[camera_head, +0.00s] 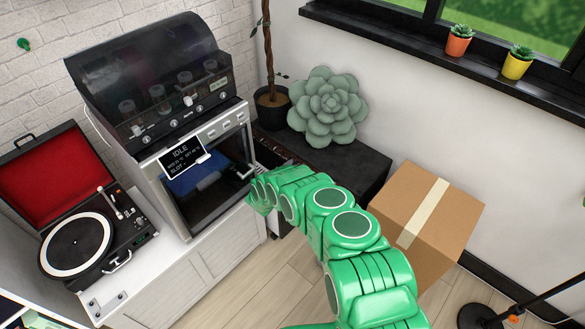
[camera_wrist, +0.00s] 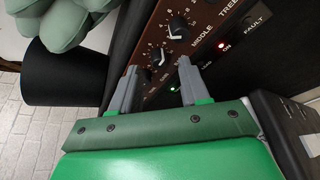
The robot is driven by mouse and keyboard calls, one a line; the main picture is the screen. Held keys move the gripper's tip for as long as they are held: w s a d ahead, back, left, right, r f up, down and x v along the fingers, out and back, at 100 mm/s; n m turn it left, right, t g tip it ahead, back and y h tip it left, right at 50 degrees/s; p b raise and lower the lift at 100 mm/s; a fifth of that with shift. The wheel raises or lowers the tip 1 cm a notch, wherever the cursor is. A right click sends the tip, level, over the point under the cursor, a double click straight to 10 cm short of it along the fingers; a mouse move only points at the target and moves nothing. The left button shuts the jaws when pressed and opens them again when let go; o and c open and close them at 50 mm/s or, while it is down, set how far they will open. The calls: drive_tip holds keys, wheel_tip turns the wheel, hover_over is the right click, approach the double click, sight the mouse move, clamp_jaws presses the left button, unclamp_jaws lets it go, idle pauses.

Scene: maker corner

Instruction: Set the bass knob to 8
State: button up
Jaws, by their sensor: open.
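The brown control panel (camera_wrist: 194,38) in the wrist view carries a row of dark knobs with pale number scales. The middle knob (camera_wrist: 178,28) is marked MIDDLE, and part of the TREBLE label shows above it. A lower knob (camera_wrist: 155,73), which seems to be the bass knob, lies between my fingertips; its pointer setting is too small to read. My gripper (camera_wrist: 157,68) is open, with one finger on each side of that knob. I cannot tell whether the fingers touch it. In the head view my green arm hides most of the panel and the gripper.
A red light (camera_wrist: 221,45) and a green light (camera_wrist: 172,88) glow on the panel. A cardboard box (camera_head: 395,205) stands right; a printer-like machine (camera_head: 205,215) and turntable (camera_head: 76,245) stand left.

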drive_tip(key=v, duration=0.6)
drive_tip(key=shift+r, duration=0.1)
idle(0.5)
